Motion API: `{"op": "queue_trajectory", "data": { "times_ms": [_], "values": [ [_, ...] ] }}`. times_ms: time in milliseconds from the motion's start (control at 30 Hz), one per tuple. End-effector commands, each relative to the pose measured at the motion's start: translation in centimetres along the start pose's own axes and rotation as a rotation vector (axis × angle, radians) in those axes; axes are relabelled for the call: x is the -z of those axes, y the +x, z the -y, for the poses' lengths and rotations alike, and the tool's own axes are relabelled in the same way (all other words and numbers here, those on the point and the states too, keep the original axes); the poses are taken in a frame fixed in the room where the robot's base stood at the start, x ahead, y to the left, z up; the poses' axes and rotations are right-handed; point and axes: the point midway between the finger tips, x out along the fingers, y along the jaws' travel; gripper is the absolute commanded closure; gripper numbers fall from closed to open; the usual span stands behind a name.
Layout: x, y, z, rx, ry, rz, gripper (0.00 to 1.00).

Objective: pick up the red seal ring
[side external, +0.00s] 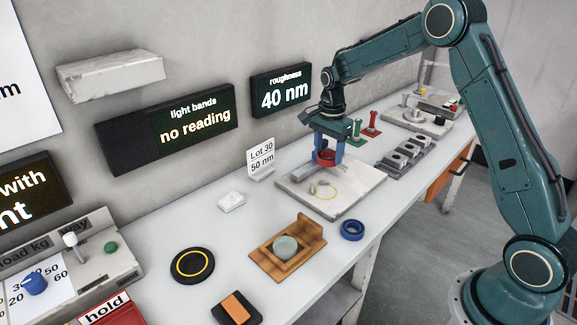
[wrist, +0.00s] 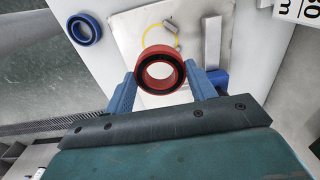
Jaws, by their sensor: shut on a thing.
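The red seal ring (wrist: 143,61) is between the two blue fingers of my gripper (wrist: 162,80) in the wrist view. The fingers touch it on both sides, so my gripper is shut on it. In the side view the red seal ring (side external: 326,160) shows at the fingertips of my gripper (side external: 327,156), above the pale square plate (side external: 345,204). The ring seems to be held clear of the plate, though the exact gap is hard to tell.
A blue ring (side external: 352,230) lies on the bench in front of the plate. A metal block (side external: 306,184) and a yellow loop (side external: 322,197) are on the plate. A wooden holder (side external: 270,256) with a pale disc stands nearer. Grey blocks (side external: 393,165) stand right of the plate.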

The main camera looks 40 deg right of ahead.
Motion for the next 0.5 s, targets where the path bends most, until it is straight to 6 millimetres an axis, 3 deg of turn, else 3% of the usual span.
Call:
{"op": "queue_trajectory", "data": {
  "times_ms": [200, 500],
  "values": [
    [0.0, -4.7, 0.1, 0.004, 0.000, -0.001, 0.72],
    [0.0, -8.4, 0.1, 0.002, 0.000, 0.000, 0.72]
  ]
}}
